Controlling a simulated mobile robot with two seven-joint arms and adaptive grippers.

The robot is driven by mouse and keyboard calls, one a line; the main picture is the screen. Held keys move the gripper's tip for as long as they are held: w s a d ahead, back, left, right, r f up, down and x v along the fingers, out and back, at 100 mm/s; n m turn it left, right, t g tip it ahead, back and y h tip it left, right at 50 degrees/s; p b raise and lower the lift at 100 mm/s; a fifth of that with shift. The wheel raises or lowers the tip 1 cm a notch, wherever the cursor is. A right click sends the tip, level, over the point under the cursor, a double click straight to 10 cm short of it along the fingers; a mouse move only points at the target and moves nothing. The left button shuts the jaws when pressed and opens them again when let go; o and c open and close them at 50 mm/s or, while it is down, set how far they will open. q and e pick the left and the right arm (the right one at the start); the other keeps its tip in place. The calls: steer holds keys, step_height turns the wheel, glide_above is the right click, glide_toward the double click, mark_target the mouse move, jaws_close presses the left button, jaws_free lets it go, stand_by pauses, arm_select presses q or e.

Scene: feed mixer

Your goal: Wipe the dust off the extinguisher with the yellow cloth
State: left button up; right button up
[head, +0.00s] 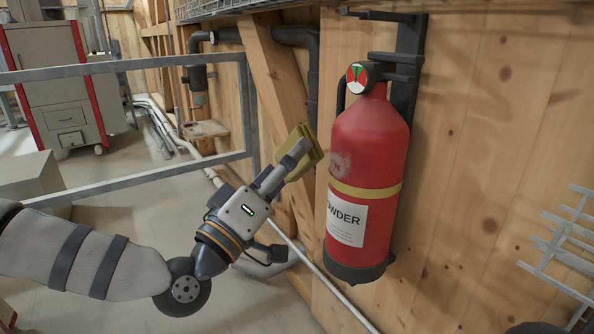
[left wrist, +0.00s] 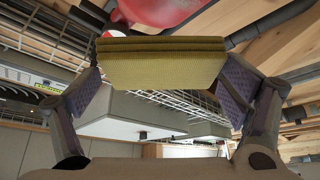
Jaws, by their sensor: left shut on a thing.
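The red extinguisher (head: 372,142) hangs upright on the wooden wall, with a yellow band and a white label. A pale dust patch (head: 340,165) shows on its left side, above the band. My left gripper (head: 300,155) is shut on the folded yellow cloth (head: 310,148), just left of the extinguisher at about the height of the patch. The cloth appears apart from the extinguisher. In the left wrist view the cloth (left wrist: 160,62) spans between both fingers, and part of the red extinguisher (left wrist: 160,10) shows beyond it. My right gripper is not in view.
A black wall bracket (head: 408,60) holds the extinguisher. A grey metal railing (head: 150,180) runs across the left, behind my left arm. Dark pipes (head: 290,38) run along the wall behind. A white wire rack (head: 565,245) stands at the lower right.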

arm_select(q)
steer(key=shift+w+d+r+b, duration=0.1)
steer(key=shift+w+d+b, duration=0.2)
steer(key=shift+w+d, duration=0.35)
steer(key=shift+w+d+b, duration=0.25)
steer(key=shift+w+d, duration=0.2)
steer(key=shift+d, duration=0.45)
steer(key=shift+w+d+r+b, duration=0.1)
steer(key=shift+w+d+b, duration=0.2)
steer(key=shift+w+d, duration=0.35)
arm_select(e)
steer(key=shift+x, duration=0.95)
arm_select(q)
steer(key=shift+s+d, duration=0.1)
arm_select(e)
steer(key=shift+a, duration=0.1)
arm_select(q)
steer(key=shift+w+d+f, duration=0.1)
steer(key=shift+w+d, duration=0.35)
steer(key=shift+d, duration=0.2)
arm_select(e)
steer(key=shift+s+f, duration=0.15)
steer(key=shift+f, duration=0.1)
arm_select(q)
steer(key=shift+b, duration=0.3)
